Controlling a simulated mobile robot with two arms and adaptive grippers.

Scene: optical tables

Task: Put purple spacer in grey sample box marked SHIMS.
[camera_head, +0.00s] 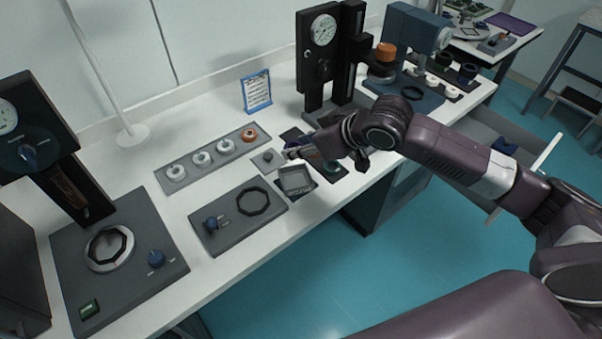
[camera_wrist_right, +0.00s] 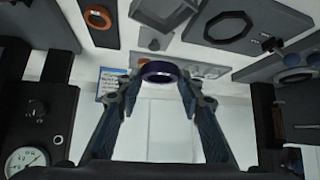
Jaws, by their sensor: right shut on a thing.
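My right gripper (camera_head: 290,152) reaches in over the white table from the right. In the right wrist view my right gripper (camera_wrist_right: 160,82) is shut on the dark purple spacer (camera_wrist_right: 161,77), a ring held between the two fingertips. In the head view the spacer is too small and covered to make out clearly. The small square grey sample box (camera_head: 296,181) is open-topped and sits just in front of the gripper, near the table's front edge. It also seems to show at the top of the right wrist view (camera_wrist_right: 165,13). Its marking is not readable. My left gripper is out of view.
A grey rack (camera_head: 188,183) with several rings lies behind and left of the box. A grey plate (camera_head: 234,226) with a black ring and blue knob lies left. A black gauge stand (camera_head: 318,62) rises behind the gripper. A blue sign (camera_head: 257,91) stands at the back.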

